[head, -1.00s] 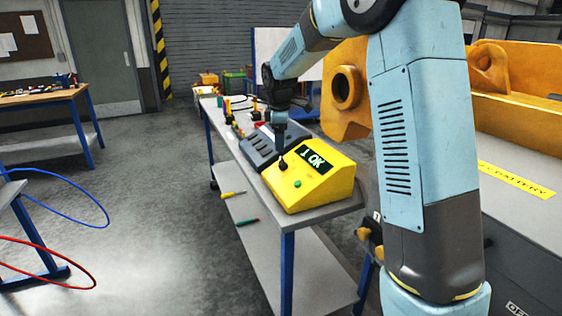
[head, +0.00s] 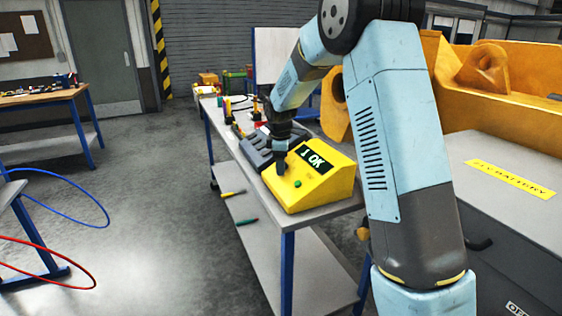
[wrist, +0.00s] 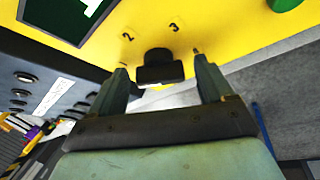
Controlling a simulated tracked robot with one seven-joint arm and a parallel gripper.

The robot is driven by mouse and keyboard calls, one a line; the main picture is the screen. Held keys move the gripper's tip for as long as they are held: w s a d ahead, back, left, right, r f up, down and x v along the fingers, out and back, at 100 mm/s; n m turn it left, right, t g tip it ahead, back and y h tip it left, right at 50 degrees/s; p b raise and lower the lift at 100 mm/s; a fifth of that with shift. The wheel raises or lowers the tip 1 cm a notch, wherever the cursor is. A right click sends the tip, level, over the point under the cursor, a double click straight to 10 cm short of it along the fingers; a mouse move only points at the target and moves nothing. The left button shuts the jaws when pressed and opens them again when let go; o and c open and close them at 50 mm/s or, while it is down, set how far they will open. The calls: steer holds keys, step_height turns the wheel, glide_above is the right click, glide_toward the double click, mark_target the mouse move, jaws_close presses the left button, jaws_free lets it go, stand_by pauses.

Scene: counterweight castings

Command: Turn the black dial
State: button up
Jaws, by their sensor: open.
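The black dial (wrist: 158,74) sits on the yellow box (head: 318,190), with the numbers 2 and 3 printed beside it in the wrist view. My gripper (wrist: 160,62) is open, with one finger on each side of the dial. I cannot tell whether the fingers touch it. In the head view my gripper (head: 281,167) is down at the left part of the box's sloped face and hides the dial. A green button (head: 297,183) is on the face to the right of my gripper.
The box stands at the near end of a grey bench (head: 305,217) with blue legs. A dark grey device (head: 257,148) lies just behind it. Several tools lie farther along the bench. A large yellow casting (head: 500,80) stands to the right.

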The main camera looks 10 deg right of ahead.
steer(key=shift+c, duration=0.4)
steer(key=c, duration=1)
steer(key=shift+o, duration=0.2)
steer(key=m+t, duration=0.1)
steer(key=m, duration=0.1)
steer(key=m+t+h, duration=0.1)
steer(key=m, duration=0.2)
steer(key=shift+s+a, duration=0.15)
steer(key=shift+a, duration=0.05)
steer(key=m+t+h, duration=0.1)
steer(key=m, duration=0.2)
steer(key=m+h, duration=0.1)
steer(key=m, duration=0.1)
steer(key=shift+a+f+m+t, duration=0.1)
steer(key=shift+a+m+t, duration=0.1)
steer(key=shift+m+t, duration=0.2)
steer(key=m+h, duration=0.1)
steer(key=m, duration=0.2)
steer(key=m+h, duration=0.2)
steer(key=m, duration=0.1)
steer(key=shift+a+f, duration=0.1)
steer(key=shift+f, duration=0.05)
steer(key=m+h, duration=0.1)
steer(key=m, duration=0.2)
steer(key=m+g+h, duration=0.1)
steer(key=m, duration=0.2)
steer(key=shift+m, duration=0.3)
steer(key=shift+f, duration=0.1)
